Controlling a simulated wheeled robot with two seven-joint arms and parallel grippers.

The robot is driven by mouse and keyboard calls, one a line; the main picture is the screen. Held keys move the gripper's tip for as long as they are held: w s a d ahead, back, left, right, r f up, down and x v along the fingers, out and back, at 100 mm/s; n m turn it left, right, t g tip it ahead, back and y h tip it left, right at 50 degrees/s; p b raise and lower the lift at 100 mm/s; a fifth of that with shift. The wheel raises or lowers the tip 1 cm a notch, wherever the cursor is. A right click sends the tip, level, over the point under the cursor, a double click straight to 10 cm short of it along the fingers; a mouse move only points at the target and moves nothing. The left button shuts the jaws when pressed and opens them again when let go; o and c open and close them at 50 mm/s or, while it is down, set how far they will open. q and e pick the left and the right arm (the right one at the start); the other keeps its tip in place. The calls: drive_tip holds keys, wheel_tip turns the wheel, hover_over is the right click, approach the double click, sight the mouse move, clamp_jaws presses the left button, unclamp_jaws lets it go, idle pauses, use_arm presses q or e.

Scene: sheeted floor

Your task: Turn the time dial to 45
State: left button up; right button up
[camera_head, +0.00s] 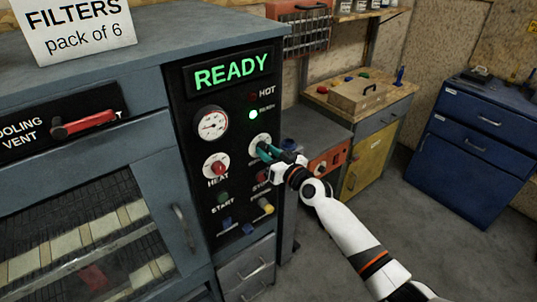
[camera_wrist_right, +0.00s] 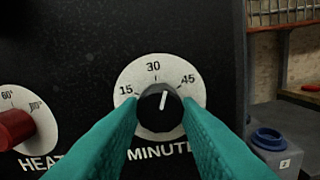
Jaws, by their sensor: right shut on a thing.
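The time dial (camera_wrist_right: 160,110) is a black knob on a white plate marked 15, 30 and 45, with "MINUTE" partly visible below. Its white pointer is a little right of straight up, between 30 and 45 and nearer 30. My right gripper (camera_wrist_right: 162,100) has its two teal fingers on either side of the knob, shut on it. In the head view my right gripper (camera_head: 268,153) reaches the dial's white plate (camera_head: 257,142) from the right and hides most of the knob. My left gripper is in neither view.
The red HEAT knob (camera_head: 218,168) is left of and below the time dial. A round gauge (camera_head: 211,124) and a green READY display (camera_head: 232,71) are above. START and other buttons lie below. A workbench (camera_head: 362,97) and blue cabinet (camera_head: 472,150) stand to the right.

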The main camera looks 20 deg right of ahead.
drive_tip(key=shift+f+m+b, duration=0.1)
drive_tip(key=shift+m+b, duration=0.25)
drive_tip(key=shift+m, duration=3.35)
drive_tip(key=o, duration=1)
drive_tip(key=shift+s, duration=0.1)
